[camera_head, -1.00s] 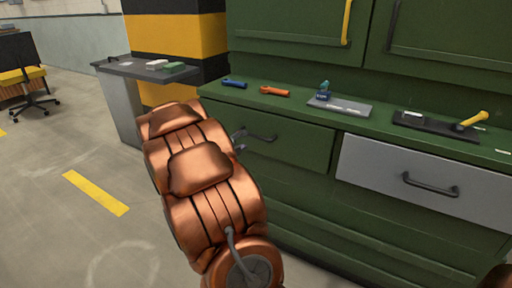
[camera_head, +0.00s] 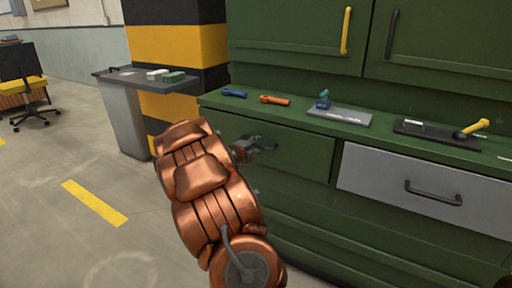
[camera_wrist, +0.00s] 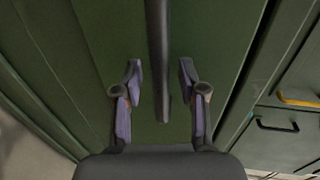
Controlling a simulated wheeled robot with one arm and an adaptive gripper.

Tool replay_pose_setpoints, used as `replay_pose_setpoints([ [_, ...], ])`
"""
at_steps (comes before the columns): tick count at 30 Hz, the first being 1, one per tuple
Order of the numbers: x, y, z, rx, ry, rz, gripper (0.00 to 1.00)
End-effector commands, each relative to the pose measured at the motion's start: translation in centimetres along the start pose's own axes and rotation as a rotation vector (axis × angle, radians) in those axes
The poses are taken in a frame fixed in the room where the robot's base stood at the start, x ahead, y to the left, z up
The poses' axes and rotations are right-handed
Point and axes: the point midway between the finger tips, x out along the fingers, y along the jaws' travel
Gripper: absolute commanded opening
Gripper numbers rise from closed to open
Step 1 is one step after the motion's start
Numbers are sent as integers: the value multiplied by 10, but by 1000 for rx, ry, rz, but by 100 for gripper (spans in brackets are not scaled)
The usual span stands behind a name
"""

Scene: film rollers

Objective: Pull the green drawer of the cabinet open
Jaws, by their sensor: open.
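The green drawer (camera_head: 305,145) is on the left side of the green cabinet, under the worktop, and its front looks flush and closed. My gripper (camera_head: 262,147) is at the drawer's handle and hides most of it in the head view. In the wrist view my gripper (camera_wrist: 160,75) is open, with one finger on each side of the dark handle bar (camera_wrist: 157,50). The bar runs between the fingers, with a gap on both sides, and the green drawer front (camera_wrist: 215,40) lies behind it.
A grey drawer (camera_head: 408,187) with a dark handle is to the right. Tools lie on the worktop above: a blue tool (camera_head: 234,93), an orange tool (camera_head: 274,100) and a yellow-handled hammer (camera_head: 474,127). The floor there is clear.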

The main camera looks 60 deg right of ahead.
Motion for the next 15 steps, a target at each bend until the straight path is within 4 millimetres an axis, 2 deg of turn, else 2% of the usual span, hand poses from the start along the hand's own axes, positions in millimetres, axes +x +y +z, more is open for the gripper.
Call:
replay_pose_setpoints([
  [8,1,0,0,0,0,-1,41],
  [15,0,-1,0,0,-1,-1,16],
])
